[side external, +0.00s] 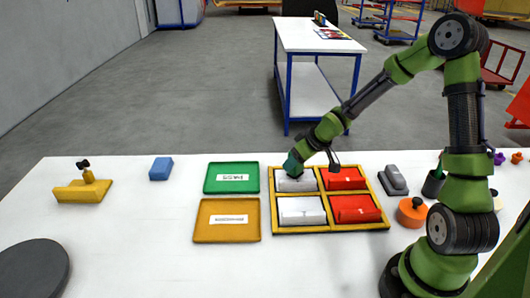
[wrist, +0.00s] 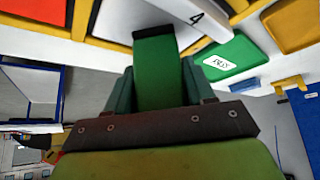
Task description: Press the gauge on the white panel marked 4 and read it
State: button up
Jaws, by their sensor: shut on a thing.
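The white panel marked 4 (wrist: 190,20) shows at the top of the wrist view, its number near the edge. In the side external view, a white panel (side external: 297,184) lies in the upper left compartment of the yellow-framed tray (side external: 331,231). My gripper (side external: 293,167) is low over that panel. In the wrist view, its teal fingers are shut on a green gauge (wrist: 155,68) with a dark far edge, which overlaps the panel. I cannot tell whether the gauge touches the panel. Its reading face is not visible.
A second white panel (side external: 301,210) and red panels (side external: 343,179) fill the other compartments. A green tray (side external: 216,188) and an amber tray (side external: 212,235) lie left. A grey block (side external: 394,183) and orange piece (side external: 412,214) are right.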

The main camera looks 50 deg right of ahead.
jog(key=shift+r, duration=3.05)
